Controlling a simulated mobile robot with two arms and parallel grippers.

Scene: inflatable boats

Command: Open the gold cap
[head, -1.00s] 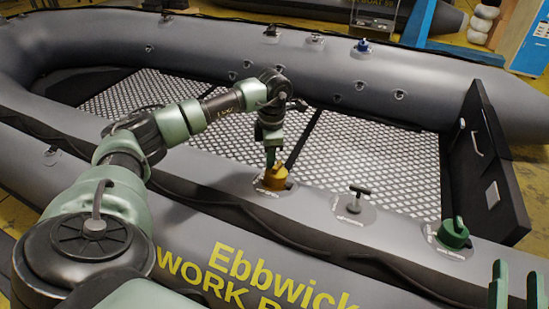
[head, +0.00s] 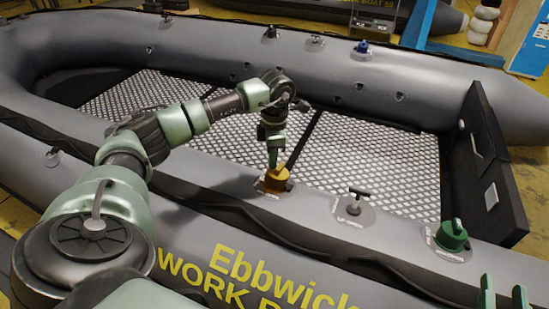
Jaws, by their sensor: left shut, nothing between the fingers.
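The gold cap (head: 275,181) sits on a round patch on top of the boat's near tube, in the middle of the head view. My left gripper (head: 272,164) points down with its fingertips right at the cap's far left side. Its fingers are shut with nothing between them. I cannot tell whether they touch the cap. My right gripper (head: 502,300) shows only as two green fingertips at the bottom right edge, spread apart with a gap between them.
On the near tube, a dark T-shaped fitting (head: 354,201) and a green cap (head: 452,235) stand right of the gold cap. A blue cap (head: 362,47) is on the far tube. The black transom (head: 487,170) rises at the right. The boat's mesh floor (head: 370,155) is clear.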

